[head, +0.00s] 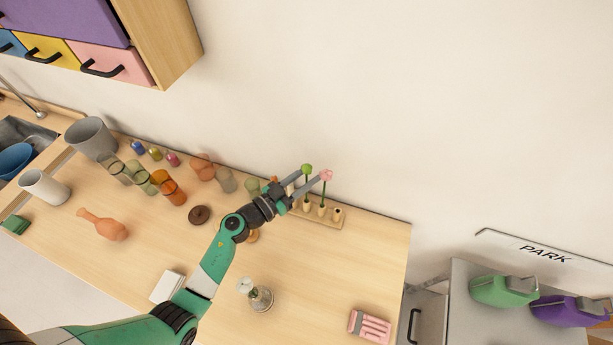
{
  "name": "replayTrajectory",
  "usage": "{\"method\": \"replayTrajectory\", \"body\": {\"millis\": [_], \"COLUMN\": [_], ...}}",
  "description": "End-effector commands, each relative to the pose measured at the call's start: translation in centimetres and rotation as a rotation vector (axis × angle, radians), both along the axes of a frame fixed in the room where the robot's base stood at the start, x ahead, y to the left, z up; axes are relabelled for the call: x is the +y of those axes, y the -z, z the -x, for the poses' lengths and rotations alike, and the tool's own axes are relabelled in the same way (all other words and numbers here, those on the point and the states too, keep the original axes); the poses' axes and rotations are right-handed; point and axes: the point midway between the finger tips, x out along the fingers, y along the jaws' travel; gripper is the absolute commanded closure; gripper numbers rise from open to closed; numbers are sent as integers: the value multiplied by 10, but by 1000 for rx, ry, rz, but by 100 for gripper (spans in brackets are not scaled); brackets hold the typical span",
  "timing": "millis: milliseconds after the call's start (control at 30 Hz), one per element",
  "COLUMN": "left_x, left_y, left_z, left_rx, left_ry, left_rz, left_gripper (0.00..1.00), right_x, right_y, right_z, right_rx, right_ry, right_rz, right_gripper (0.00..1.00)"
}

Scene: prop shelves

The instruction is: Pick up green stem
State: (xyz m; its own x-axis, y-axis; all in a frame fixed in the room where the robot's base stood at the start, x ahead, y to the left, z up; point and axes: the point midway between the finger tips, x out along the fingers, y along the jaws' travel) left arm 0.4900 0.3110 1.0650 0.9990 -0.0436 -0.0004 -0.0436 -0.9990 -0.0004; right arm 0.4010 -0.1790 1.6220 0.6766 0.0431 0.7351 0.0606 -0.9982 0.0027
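The green stem (307,169), with a round green head, stands upright in a small wooden holder (329,221) at the back edge of the counter. A pink-headed stem (326,175) stands just to its right in the same holder. My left gripper (311,176) reaches in from the lower left with its two grey fingers apart. The green head shows between the fingertips in the picture; I cannot tell whether the fingers touch it. The gripper hides the left part of the holder. My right gripper is out of view.
Several glasses (172,190) and small pots stand left of the gripper. A glass vase (260,297) with a white flower stands in front, and a pink box (370,326) lies at the front right. Drawers (110,62) hang at upper left.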

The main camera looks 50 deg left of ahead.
Motion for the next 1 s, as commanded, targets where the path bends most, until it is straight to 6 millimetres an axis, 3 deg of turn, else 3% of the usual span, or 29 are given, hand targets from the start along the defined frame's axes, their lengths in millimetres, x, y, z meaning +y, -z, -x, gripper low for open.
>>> {"method": "replayTrajectory", "body": {"millis": [33,200,1000], "left_x": [0,0,0], "left_y": [0,0,0], "left_z": [0,0,0], "left_rx": [0,0,0], "left_ry": [0,0,0], "left_rz": [0,0,0], "left_gripper": [71,100,100], "right_x": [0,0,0], "right_y": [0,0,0], "right_z": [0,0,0], "right_rx": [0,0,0], "right_ry": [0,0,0], "right_rz": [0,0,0], "right_gripper": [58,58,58]}}
